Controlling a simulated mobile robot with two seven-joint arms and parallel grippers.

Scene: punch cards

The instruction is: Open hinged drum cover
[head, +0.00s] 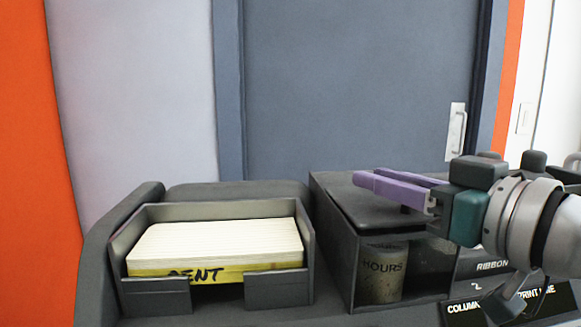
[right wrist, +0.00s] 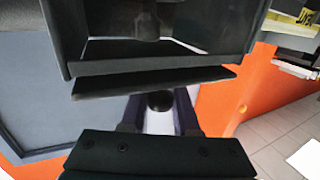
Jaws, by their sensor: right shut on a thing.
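The drum cover (head: 350,195) is a dark grey lid on top of a box in the head view. Its edge (right wrist: 150,83) shows in the right wrist view, with a narrow gap between it and the box frame. A drum labelled HOURS (head: 382,275) sits inside the box. My right gripper (head: 368,177) reaches in from the right, its purple fingers lying over the lid. My left gripper is not in view.
Left of the box, a tray (head: 128,240) holds a stack of cream cards (head: 215,243) with a yellow card marked in black. Labels reading RIBBON (head: 492,266) and PRINT LINE lie at the lower right. A blue-grey cabinet door (head: 350,90) stands behind.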

